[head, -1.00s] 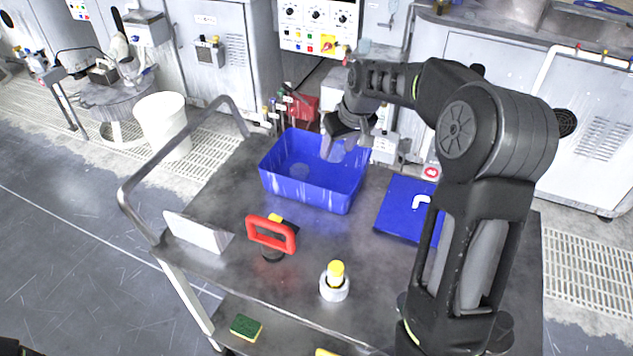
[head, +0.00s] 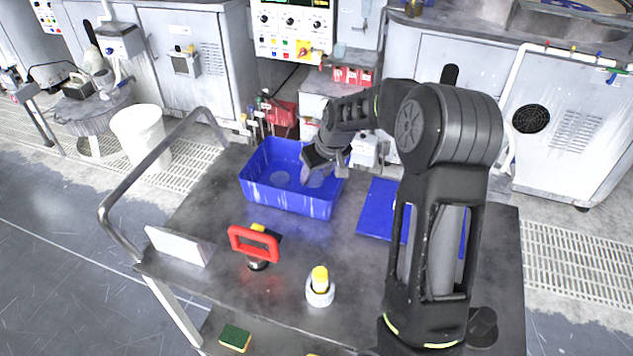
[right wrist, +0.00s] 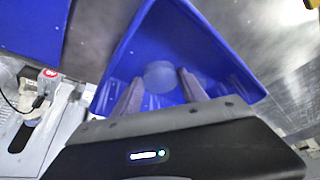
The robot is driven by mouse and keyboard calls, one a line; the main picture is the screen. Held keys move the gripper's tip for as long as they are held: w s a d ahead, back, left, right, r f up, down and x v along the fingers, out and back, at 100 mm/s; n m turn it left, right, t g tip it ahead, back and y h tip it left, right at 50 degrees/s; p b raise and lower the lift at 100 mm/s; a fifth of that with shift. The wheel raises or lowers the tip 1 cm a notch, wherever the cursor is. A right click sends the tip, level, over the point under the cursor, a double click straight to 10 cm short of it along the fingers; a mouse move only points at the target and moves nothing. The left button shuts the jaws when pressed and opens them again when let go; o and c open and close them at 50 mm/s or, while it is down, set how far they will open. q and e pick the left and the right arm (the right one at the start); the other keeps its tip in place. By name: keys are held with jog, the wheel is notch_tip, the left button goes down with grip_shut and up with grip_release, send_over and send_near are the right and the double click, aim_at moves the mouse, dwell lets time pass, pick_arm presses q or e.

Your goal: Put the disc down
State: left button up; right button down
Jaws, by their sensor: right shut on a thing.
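A pale translucent disc (head: 316,179) is between the fingers of my right gripper (head: 310,174), which is shut on it. In the right wrist view, the disc (right wrist: 160,77) sits between the two fingertips (right wrist: 161,84), over the inside of the blue bin (right wrist: 137,55). In the head view, the gripper reaches down inside the right part of the blue bin (head: 285,197). I cannot tell whether the held disc touches the bin floor. My left gripper is not in view.
The bin stands on a grey cart top (head: 210,215). A blue mat (head: 377,209) lies right of it. In front are a red-handled tool (head: 254,244), a yellow-capped bottle (head: 320,284) and a pale upright plate (head: 180,245). A metal rail (head: 150,165) borders the left.

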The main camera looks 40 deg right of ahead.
aim_at(318, 180)
jog(key=shift+f, duration=1.65)
jog(key=shift+f, duration=0.15)
jog(key=c, duration=0.6)
grip_release()
jog(key=shift+c, duration=0.2)
jog(key=shift+r+p, duration=0.3)
jog(key=shift+p, duration=0.05)
jog(key=b+v, duration=0.1)
jog(key=v, duration=1)
jog(key=shift+s+r+b, duration=0.2)
jog(key=shift+r+b, duration=0.1)
jog(key=shift+r, duration=0.05)
